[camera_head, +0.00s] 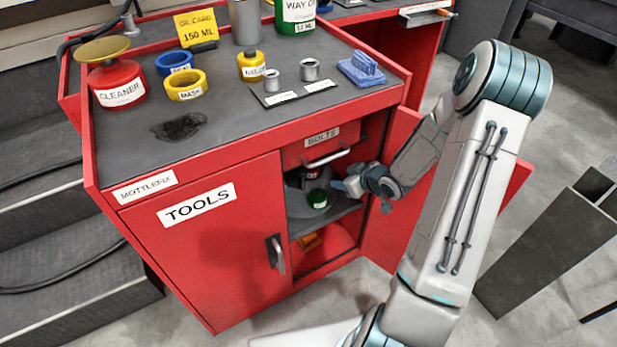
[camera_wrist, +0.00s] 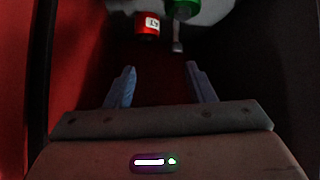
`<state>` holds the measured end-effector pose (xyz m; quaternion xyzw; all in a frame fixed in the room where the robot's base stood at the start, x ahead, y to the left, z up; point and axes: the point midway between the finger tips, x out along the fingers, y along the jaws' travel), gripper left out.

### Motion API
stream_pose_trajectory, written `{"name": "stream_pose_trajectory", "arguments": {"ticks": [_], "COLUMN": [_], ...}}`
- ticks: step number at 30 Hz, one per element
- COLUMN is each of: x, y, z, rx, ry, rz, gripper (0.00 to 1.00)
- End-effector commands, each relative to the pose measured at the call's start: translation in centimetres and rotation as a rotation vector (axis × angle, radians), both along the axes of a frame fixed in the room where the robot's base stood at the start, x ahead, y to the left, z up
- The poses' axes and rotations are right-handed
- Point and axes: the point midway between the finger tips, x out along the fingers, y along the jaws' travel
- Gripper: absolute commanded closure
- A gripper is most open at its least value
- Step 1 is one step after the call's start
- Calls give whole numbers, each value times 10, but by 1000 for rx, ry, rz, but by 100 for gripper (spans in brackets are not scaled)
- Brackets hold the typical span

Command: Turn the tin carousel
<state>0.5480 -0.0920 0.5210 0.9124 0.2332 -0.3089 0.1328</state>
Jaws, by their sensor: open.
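The tin carousel (camera_head: 299,207) is a round grey tray on the upper shelf inside the open right bay of the red cabinet. A green-topped tin (camera_head: 318,199) stands on it near the front, with a dark red tin (camera_head: 311,179) behind, partly in shadow. My gripper (camera_head: 345,186) is at the bay's opening, just right of the green tin; contact cannot be told. In the wrist view its fingers (camera_wrist: 160,84) are apart with nothing between them. Beyond the fingertips are a red tin (camera_wrist: 147,26), a green tin (camera_wrist: 184,8) and a short grey post (camera_wrist: 177,38).
The open red door (camera_head: 398,215) stands right of the bay, behind my arm. The BOLTS drawer (camera_head: 322,145) is directly above, with a protruding handle. The shut TOOLS door (camera_head: 205,250) is on the left. An orange item (camera_head: 308,241) lies on the lower shelf.

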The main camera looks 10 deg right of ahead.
Motion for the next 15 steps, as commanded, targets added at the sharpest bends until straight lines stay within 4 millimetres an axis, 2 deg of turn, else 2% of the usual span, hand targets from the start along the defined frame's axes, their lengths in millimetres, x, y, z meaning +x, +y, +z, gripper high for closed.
{"name": "stream_pose_trajectory", "arguments": {"ticks": [1,3,11,15], "x": [0,1,3,13], "y": [2,6,15,24], "z": [-14,-20,-25,-32], "rx": [53,116,235,241], "ry": [-32,-83,-188,-192], "rz": [15,40,81,86], "gripper": [51,51,51,51]}}
